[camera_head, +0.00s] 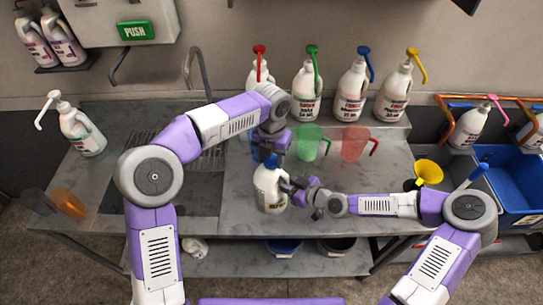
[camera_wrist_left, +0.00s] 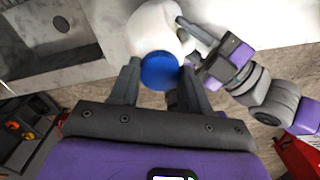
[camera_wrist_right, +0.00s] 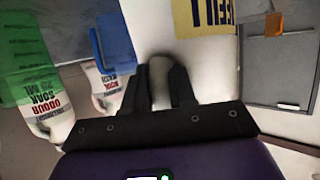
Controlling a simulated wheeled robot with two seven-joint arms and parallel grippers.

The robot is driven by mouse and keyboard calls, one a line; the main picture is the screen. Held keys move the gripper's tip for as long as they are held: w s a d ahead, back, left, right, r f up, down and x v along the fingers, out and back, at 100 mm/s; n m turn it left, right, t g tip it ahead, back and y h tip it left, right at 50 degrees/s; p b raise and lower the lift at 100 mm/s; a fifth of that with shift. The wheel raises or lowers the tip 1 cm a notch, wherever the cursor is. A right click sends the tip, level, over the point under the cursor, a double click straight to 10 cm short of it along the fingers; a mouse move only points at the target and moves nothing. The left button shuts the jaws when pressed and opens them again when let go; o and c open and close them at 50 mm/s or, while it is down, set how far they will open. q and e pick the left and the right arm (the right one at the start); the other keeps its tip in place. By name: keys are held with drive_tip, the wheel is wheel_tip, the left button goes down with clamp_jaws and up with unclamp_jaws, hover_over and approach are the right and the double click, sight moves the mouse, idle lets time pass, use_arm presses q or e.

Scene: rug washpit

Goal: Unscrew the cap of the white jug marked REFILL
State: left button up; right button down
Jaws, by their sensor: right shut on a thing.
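The white jug (camera_head: 270,192) stands upright near the front edge of the metal counter, with its blue cap (camera_head: 271,161) on top. In the right wrist view its yellow-bordered label (camera_wrist_right: 205,14) shows only partly. My left gripper (camera_wrist_left: 158,78) is above the jug, pointing down. Its fingers are apart on either side of the blue cap (camera_wrist_left: 159,70), with a gap visible at least on the left. My right gripper (camera_wrist_right: 160,78) comes in from the right and is shut on the jug's handle. Whether the left fingertips touch the cap is hidden in the head view.
Behind the jug stand a green pitcher (camera_head: 308,142) and a red pitcher (camera_head: 354,144). Several pump bottles line the back ledge. A yellow funnel (camera_head: 428,172) and a blue bin (camera_head: 515,182) are at right. An orange cup (camera_head: 69,203) is far left.

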use_arm(q)
drive_tip(key=c, duration=0.5)
drive_tip(key=n, duration=0.7)
drive_tip(key=shift+r+n, duration=0.1)
drive_tip(key=shift+n, duration=0.3)
drive_tip(key=n, duration=0.5)
drive_tip(key=shift+n, duration=0.4)
drive_tip(key=n, duration=1.1)
drive_tip(key=shift+n, duration=0.4)
drive_tip(key=n, duration=2.8)
drive_tip(key=shift+r+n, duration=0.1)
drive_tip(key=shift+n, duration=0.3)
